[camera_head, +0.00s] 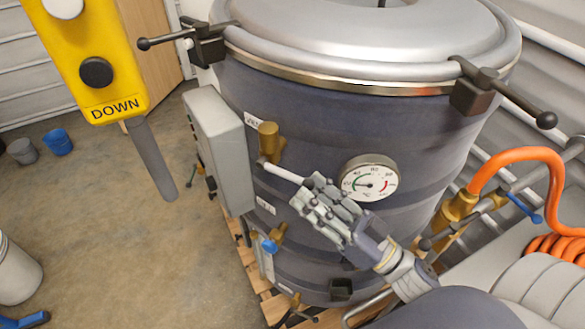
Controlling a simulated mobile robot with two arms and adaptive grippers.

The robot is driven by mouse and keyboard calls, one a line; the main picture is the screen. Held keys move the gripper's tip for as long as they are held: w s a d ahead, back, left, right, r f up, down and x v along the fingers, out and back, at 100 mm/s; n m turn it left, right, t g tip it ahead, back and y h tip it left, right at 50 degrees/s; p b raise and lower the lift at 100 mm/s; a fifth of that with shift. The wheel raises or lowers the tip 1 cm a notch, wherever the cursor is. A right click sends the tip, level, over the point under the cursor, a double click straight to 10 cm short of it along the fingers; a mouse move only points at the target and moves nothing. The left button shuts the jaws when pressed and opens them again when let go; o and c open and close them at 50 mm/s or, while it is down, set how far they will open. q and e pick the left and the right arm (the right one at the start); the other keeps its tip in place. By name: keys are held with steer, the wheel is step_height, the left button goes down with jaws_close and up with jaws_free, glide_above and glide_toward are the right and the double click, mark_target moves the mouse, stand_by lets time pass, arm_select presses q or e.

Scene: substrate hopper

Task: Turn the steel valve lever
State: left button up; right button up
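The steel valve lever (283,173) is a pale bar. It slants down to the right from the brass valve (269,143) on the dark hopper (330,125). My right gripper (308,190) comes in from the lower right, with its fingertips at the lever's free end. The fingers overlap that end in the picture, so I cannot tell whether they touch or grip it. My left gripper is not in view.
A round dial gauge (369,180) sits just right of my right gripper. A grey box (220,150) is mounted left of the valve. A yellow DOWN control pendant (88,50) hangs at upper left. An orange hose (520,155) is at right. Floor at left is mostly clear.

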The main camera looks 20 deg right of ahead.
mark_target(292, 175)
steer(key=p+x, duration=0.1)
steer(key=x, duration=0.3)
steer(key=shift+w+r, duration=0.1)
steer(key=shift+w, duration=0.15)
steer(key=shift+w+a+r, duration=0.15)
steer(key=shift+w+a, duration=0.15)
steer(key=shift+w, duration=0.1)
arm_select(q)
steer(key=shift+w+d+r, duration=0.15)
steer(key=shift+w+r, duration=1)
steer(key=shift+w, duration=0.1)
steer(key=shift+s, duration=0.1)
arm_select(e)
jaws_close()
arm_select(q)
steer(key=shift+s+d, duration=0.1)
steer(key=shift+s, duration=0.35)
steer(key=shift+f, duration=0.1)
